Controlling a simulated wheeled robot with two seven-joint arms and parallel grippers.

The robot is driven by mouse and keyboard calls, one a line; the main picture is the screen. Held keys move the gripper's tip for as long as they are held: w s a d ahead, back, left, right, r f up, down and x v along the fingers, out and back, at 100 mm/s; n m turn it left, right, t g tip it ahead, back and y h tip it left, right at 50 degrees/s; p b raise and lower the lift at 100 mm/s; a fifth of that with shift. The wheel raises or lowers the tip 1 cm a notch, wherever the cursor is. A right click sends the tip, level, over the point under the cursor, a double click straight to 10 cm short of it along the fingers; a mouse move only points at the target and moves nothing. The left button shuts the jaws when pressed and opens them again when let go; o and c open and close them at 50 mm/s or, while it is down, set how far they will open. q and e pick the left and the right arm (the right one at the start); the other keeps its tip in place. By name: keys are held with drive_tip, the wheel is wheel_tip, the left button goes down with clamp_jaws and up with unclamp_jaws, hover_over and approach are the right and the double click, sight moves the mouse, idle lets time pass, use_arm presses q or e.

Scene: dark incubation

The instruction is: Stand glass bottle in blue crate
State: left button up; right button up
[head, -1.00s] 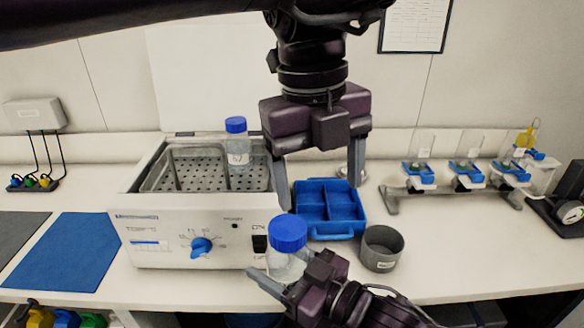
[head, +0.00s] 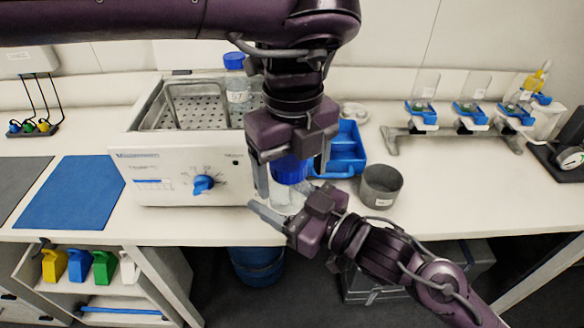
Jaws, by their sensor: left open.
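A glass bottle with a blue cap (head: 290,171) is upright in front of the white water bath. My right gripper (head: 284,208) is shut on its clear body from the lower right; the far finger is partly hidden. My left gripper (head: 293,174) points down from above, open, with its fingers on either side of the cap; I cannot tell whether they touch it. The blue crate (head: 346,169), divided into compartments, is on the bench just behind and right of the bottle, partly hidden by my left gripper. A second blue-capped bottle (head: 236,88) stands in the bath.
The water bath (head: 185,177) stands left of the bottle. A grey cup (head: 381,185) is right of the crate. A rack with several blue clamps (head: 455,130) is at the back right. A blue mat (head: 70,195) lies left; the bench's right front is clear.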

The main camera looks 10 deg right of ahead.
use_arm(q)
drive_tip(key=shift+f, duration=0.35)
use_arm(e)
drive_tip(key=shift+r, duration=0.1)
use_arm(q)
drive_tip(key=shift+c, duration=0.5)
drive_tip(key=c, duration=1.2)
clamp_jaws()
use_arm(e)
drive_tip(key=o, duration=1.4)
